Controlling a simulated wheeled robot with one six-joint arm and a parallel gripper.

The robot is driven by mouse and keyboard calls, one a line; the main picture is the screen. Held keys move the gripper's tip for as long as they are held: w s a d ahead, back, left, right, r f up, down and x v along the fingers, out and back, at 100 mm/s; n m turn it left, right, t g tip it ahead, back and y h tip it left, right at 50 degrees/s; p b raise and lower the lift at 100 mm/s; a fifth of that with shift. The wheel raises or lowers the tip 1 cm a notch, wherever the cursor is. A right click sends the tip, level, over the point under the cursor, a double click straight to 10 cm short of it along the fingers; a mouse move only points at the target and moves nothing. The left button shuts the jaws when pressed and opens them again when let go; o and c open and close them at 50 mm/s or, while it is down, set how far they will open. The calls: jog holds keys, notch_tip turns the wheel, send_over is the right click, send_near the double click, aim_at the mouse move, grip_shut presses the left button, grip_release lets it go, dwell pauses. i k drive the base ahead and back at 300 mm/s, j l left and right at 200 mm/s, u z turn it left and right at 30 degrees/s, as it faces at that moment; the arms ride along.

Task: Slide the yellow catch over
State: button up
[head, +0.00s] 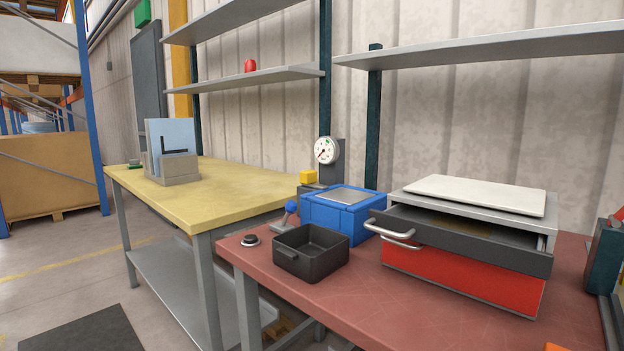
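A small yellow block (308,176), which looks like the yellow catch, sits on a dark grey base (312,188) at the back left of the red-topped bench (360,310). It is just left of and below a white round dial gauge (326,150) on a grey post. A blue box (345,212) stands in front of it to the right. A blue-knobbed lever (290,207) is at its lower left. How the block is guided on its base is too small to tell. My gripper is not in view.
A black open bin (310,251) and a black round knob (250,240) lie at the bench's left end. A red cabinet (460,278) has its dark upper drawer (470,241) pulled out. A yellow-topped table (215,206) adjoins at left. Shelves (480,50) overhang the back.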

aim_at(309, 177)
jog(key=i+j, duration=0.35)
jog(key=i, duration=0.15)
jog(key=i+j+u, duration=0.1)
jog(key=i+j, duration=0.25)
jog(key=i, duration=0.15)
